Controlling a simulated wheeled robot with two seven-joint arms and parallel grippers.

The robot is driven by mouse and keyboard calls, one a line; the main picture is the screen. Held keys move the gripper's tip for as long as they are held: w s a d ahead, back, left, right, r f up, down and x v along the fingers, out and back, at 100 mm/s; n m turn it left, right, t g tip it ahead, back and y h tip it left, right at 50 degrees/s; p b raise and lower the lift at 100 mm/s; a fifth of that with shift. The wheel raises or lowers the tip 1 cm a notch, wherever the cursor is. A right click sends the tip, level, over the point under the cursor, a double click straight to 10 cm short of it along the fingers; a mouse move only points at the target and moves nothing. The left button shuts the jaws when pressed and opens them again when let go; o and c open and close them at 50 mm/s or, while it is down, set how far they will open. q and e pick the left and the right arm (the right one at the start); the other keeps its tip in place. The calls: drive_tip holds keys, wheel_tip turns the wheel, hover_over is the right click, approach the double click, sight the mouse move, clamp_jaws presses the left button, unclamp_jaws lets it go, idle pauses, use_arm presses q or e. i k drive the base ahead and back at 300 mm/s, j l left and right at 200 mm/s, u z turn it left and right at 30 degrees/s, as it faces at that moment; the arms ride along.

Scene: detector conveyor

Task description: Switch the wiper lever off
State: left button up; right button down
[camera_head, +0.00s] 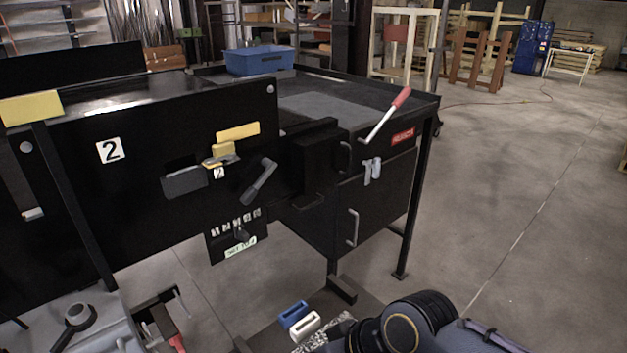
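A grey lever (258,181) sits on the front of the black detector machine (130,190), tilted with its upper end to the right. A red-handled lever (387,116) with a white shaft rises up and to the right at the machine's right side. A small dark lever (241,235) is on a hanging panel with white marks and a green label (240,248). No readable label shows which is the wiper lever.
A blue bin (259,60) stands at the back of the machine. A yellow handle (238,131) and cupboard handles (352,228) project from its front. Blue (293,315) and white (305,325) blocks are at the bottom. The floor at the right is open.

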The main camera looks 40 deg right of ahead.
sight(270, 166)
drive_tip(key=z, duration=0.9)
